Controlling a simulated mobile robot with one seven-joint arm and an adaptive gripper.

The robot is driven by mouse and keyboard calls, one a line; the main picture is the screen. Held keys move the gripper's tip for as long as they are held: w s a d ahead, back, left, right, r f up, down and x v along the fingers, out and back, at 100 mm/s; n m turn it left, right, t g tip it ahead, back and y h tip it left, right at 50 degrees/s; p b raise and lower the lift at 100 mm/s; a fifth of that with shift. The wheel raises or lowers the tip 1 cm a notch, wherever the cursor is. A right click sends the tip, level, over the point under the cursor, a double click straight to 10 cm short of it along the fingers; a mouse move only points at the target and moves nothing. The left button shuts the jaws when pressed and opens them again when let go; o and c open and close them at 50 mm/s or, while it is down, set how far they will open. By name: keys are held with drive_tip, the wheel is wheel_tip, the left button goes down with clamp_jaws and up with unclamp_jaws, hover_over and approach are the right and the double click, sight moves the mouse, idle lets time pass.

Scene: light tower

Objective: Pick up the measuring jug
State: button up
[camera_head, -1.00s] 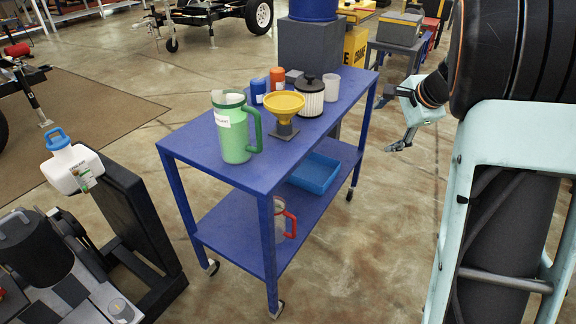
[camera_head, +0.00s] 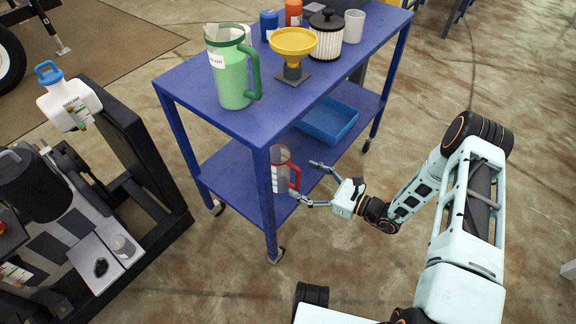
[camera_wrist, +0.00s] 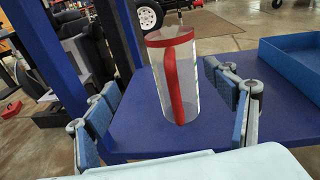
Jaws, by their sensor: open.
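The measuring jug (camera_head: 281,172) is clear with a red handle and stands on the lower shelf of the blue cart, partly hidden behind a front leg in the head view. In the wrist view the jug (camera_wrist: 170,82) stands upright ahead, its red handle facing me. My gripper (camera_head: 306,183) is open at the shelf's right edge, its fingers pointing at the jug. In the wrist view the fingers of my gripper (camera_wrist: 170,105) spread to the left and right of the jug's line, with nothing between them that I can see touching.
The blue lower shelf (camera_head: 232,178) also holds a blue tray (camera_head: 328,122), right of the jug. A cart leg (camera_head: 264,205) stands close by. The top shelf carries a green jug (camera_head: 233,75), a yellow funnel (camera_head: 293,45) and a ribbed filter (camera_head: 326,38). Floor at right is clear.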

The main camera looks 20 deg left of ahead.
sight(297, 175)
drive_tip(key=shift+w+a+f+m+t, duration=0.15)
drive_tip(key=shift+w+a+m+t, duration=0.1)
drive_tip(key=shift+m+t, duration=0.25)
drive_tip(key=shift+w+a+f+m+t, duration=0.15)
drive_tip(key=shift+a+m+t, duration=0.1)
drive_tip(key=shift+m+t, duration=0.2)
drive_tip(key=b+x, duration=0.1)
drive_tip(key=x, duration=0.4)
drive_tip(key=shift+r, duration=0.1)
drive_tip(key=b+x, duration=0.1)
drive_tip(key=x, duration=0.1)
drive_tip(key=b+x, duration=0.1)
drive_tip(key=x, duration=0.2)
drive_tip(key=shift+w+d+r, duration=0.1)
drive_tip(key=shift+w+r, duration=0.05)
drive_tip(key=shift+w, duration=0.2)
drive_tip(key=shift+c, duration=0.3)
drive_tip(key=c, duration=1.7)
